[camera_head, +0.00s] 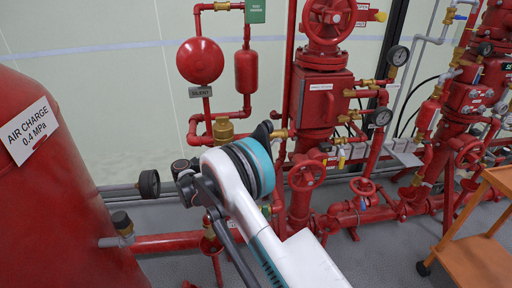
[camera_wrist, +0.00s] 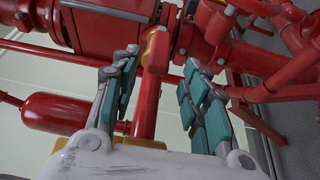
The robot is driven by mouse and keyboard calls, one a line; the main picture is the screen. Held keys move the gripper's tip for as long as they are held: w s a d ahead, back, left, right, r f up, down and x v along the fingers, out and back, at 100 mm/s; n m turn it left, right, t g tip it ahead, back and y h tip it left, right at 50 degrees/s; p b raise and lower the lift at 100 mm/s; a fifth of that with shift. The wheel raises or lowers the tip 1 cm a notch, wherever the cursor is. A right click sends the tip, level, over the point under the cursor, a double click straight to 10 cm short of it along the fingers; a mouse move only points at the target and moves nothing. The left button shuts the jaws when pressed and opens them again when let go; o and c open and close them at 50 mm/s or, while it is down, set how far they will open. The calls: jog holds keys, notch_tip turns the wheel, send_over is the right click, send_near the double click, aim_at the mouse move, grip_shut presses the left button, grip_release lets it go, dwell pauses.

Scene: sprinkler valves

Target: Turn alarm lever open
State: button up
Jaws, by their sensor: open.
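In the wrist view, my gripper (camera_wrist: 161,62) is open, with its teal-padded fingers spread to left and right. A short red lever-like piece with an orange-yellow side (camera_wrist: 157,50) shows between the fingertips, beside the red valve body. It looks like the alarm lever, but no label shows. I cannot tell whether a finger touches it. In the head view, my white and teal wrist hides most of the gripper and this lever. A brass fitting (camera_head: 279,133) shows just right of the wrist, by the red valve body (camera_head: 322,102).
A red tank (camera_head: 60,190) stands at the left. A red gong (camera_head: 200,61) and its pipes are behind my wrist. Handwheels (camera_head: 306,175) and gauges (camera_head: 382,117) crowd the right. An orange cart (camera_head: 470,258) stands at lower right. A red cylinder (camera_wrist: 68,113) shows in the wrist view.

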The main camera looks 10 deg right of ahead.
jog(key=v, duration=0.5)
